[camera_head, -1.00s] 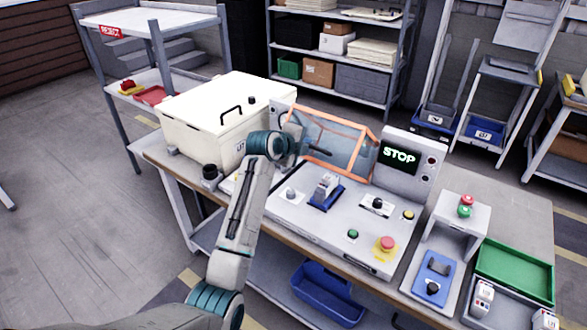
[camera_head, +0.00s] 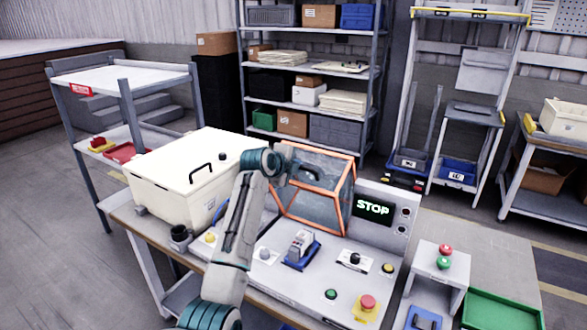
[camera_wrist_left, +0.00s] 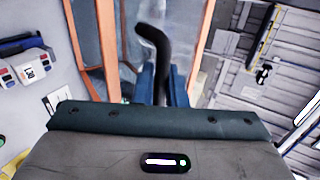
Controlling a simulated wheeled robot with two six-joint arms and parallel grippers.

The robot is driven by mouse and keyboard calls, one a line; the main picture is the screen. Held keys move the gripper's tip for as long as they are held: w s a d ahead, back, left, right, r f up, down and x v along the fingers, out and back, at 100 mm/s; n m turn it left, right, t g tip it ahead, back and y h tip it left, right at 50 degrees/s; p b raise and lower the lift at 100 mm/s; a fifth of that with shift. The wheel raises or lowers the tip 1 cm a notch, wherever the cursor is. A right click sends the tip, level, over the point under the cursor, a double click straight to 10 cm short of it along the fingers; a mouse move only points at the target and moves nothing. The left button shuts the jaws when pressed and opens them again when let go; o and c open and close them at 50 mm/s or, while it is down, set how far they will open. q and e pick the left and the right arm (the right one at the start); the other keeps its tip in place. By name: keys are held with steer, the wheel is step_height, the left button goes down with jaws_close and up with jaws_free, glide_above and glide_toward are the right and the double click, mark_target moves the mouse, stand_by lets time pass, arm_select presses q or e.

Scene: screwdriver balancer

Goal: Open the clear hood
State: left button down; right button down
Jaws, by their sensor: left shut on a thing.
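The clear hood (camera_head: 325,205) has an orange frame and stands at the back of the grey console, left of the STOP screen. The grey-and-blue fixture (camera_head: 300,250) in front of it is uncovered. My left gripper (camera_head: 312,178) is at the upper part of the hood, partly hidden by my own wrist. In the left wrist view its blue fingers (camera_wrist_left: 165,88) are shut on the hood's black handle (camera_wrist_left: 155,42), with the orange frame (camera_wrist_left: 108,45) beside it. My right gripper is not in view.
A cream box (camera_head: 190,180) with a black handle stands close to the left of my arm. The STOP screen (camera_head: 373,208) is right of the hood. A red stop button (camera_head: 367,302) and other knobs sit on the console front. Shelves (camera_head: 310,75) stand behind.

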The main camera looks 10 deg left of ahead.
arm_select(q)
steer(key=c, duration=1.6)
jaws_free()
steer(key=b+v, duration=0.3)
steer(key=v, duration=0.7)
steer(key=shift+s+a+r+b, duration=0.1)
steer(key=shift+s+b, duration=0.2)
steer(key=shift+s, duration=0.05)
